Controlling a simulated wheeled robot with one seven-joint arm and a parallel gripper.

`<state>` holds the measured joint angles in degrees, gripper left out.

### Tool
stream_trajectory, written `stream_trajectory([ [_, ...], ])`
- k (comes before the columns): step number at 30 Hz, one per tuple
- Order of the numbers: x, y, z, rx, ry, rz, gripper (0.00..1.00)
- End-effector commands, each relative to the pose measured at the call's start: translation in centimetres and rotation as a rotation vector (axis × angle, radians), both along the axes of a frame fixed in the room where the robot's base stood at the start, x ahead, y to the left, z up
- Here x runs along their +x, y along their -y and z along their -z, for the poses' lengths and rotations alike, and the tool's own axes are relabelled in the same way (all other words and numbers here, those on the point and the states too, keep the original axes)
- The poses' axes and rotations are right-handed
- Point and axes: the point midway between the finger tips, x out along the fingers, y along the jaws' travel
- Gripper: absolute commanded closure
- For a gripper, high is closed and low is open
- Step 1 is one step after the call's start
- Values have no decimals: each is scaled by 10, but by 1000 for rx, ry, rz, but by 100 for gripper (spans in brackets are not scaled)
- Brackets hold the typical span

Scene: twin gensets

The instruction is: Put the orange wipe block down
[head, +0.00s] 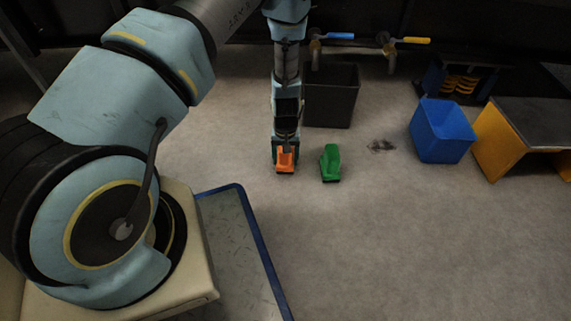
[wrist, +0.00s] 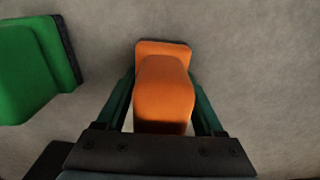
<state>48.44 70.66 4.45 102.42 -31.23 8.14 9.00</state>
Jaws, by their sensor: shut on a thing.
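The orange wipe block (head: 285,160) is at the lower end of my arm in the head view, close to the grey floor. In the wrist view the orange wipe block (wrist: 163,90) sits between the two green fingers of my gripper (wrist: 162,105), which is shut on it. My gripper (head: 285,150) points down in the head view. I cannot tell whether the block touches the floor. A green block (head: 330,163) stands on the floor just right of the orange one, and it also shows at the left of the wrist view (wrist: 35,70).
A black bin (head: 331,100) stands behind the blocks. A blue bin (head: 441,132) and a yellow-sided bench (head: 500,145) stand to the right. Blue- and yellow-handled valves (head: 340,36) (head: 416,40) are at the back. A dark stain (head: 381,146) marks the floor. The front floor is clear.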

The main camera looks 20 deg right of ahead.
Motion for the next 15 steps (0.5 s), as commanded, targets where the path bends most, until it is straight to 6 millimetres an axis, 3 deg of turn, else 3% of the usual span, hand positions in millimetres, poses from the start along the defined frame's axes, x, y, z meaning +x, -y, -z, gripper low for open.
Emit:
stream_trajectory([
  [2,0,0,12,0,0,0,100],
  [13,0,0,14,0,1,0,100],
  [14,0,0,14,0,0,0,29],
  [15,0,0,14,0,1,0,25],
])
